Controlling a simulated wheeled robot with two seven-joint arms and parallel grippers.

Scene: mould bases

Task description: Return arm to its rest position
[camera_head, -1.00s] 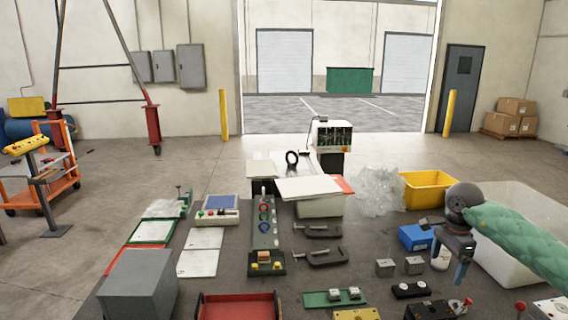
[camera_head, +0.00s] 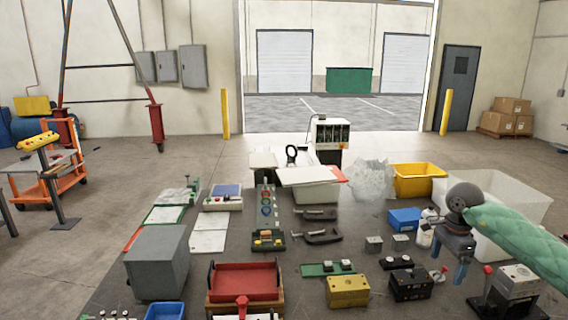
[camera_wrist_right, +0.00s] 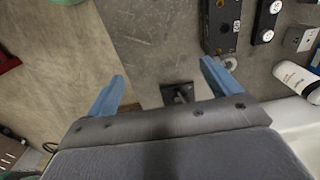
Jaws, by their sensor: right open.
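My right arm, in a green sleeve (camera_head: 515,232), comes in from the right edge of the head view. My right gripper (camera_head: 459,264) points down above the right side of the table, close to the white bin. In the right wrist view its two blue fingers (camera_wrist_right: 163,86) stand wide apart with nothing between them. A small dark piece (camera_wrist_right: 178,93) shows on the surface below the gap. My left arm and gripper are out of view.
A white bottle (camera_head: 425,236), a large white bin (camera_head: 525,205) and a blue box (camera_head: 404,219) are close to the right gripper. Black (camera_head: 411,285) and yellow (camera_head: 347,291) blocks lie nearer. A red tray (camera_head: 246,281) and grey box (camera_head: 157,262) stand at front left.

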